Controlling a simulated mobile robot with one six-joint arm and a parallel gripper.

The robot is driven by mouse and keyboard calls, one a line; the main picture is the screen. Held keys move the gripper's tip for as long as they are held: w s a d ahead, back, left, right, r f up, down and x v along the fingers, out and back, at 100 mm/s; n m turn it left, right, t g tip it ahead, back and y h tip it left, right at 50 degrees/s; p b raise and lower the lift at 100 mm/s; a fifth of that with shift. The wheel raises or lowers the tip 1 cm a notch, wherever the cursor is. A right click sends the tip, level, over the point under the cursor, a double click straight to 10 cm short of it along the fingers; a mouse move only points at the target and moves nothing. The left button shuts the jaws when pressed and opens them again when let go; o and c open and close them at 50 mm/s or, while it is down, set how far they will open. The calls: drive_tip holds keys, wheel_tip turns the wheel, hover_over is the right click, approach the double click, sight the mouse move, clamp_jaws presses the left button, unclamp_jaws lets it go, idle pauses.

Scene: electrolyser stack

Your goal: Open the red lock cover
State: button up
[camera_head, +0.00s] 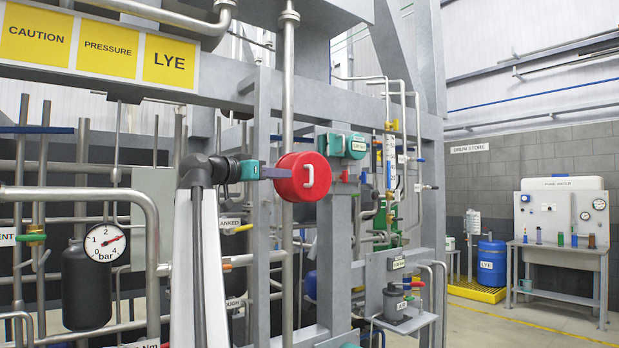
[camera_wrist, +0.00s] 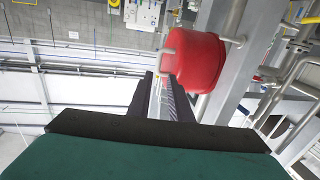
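The red lock cover (camera_head: 300,177) is a round red cap with a pale grey bar handle (camera_head: 309,176) on its face. It appears shut, in front of a vertical steel pipe. In the wrist view the cover (camera_wrist: 202,62) is at upper middle, its handle (camera_wrist: 168,60) on its left side. My gripper (camera_head: 284,172) comes from the left, its fingers overlapping the cover's left edge. In the wrist view my gripper (camera_wrist: 162,76) is open, with a clear gap between two dark fingers. The tips appear close to the handle; I cannot tell whether they touch it.
Steel pipes and a grey frame post (camera_head: 340,225) crowd the cover. A teal box (camera_head: 356,146) is mounted to its right. A pressure gauge (camera_head: 105,242) and a black vessel (camera_head: 87,287) are at left. Open floor and a workbench (camera_head: 560,250) lie at right.

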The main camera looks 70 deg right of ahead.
sight(311, 180)
drive_tip(key=shift+s+d, duration=0.1)
drive_tip(key=shift+d, duration=0.05)
drive_tip(key=p+x, duration=0.2)
drive_tip(key=x, duration=1.1)
drive_tip(key=shift+s+d, duration=0.15)
drive_tip(key=shift+d, duration=0.1)
clamp_jaws()
